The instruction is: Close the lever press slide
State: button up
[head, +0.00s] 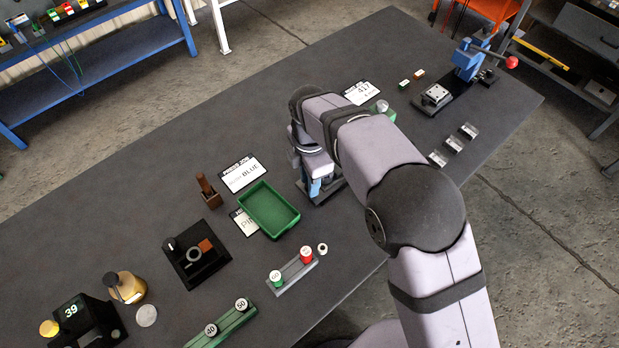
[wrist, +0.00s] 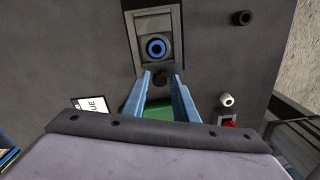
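The blue lever press (head: 472,60) stands at the far right end of the bench, with a red ball on its lever (head: 511,62). A pale metal plate (head: 435,95) sits at the front of its dark base; I cannot tell whether this is the slide. My gripper (head: 318,188) is far from the press, low over a dark fixture (head: 335,192). In the wrist view the two blue fingers (wrist: 162,78) are apart. A dark round knob (wrist: 162,76) shows between their tips; contact is unclear. Beyond them is the fixture's blue ring (wrist: 157,48) in a grey recess.
A green tray (head: 268,209) lies left of my gripper, beside printed cards (head: 240,173). A grey rack with green and red capped pieces (head: 292,272) is nearer the front edge. Small clear blocks (head: 453,145) lie in front of the press. My arm hides part of the bench.

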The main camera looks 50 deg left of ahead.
grip_shut()
jog(key=w+p, duration=0.2)
jog(key=w, duration=0.9)
jog(key=shift+r, duration=0.1)
grip_release()
jog(key=shift+w, duration=0.1)
jog(key=shift+r, duration=0.1)
notch_tip(320, 180, up, 7)
jog(key=b, duration=0.2)
jog(key=shift+d, duration=0.15)
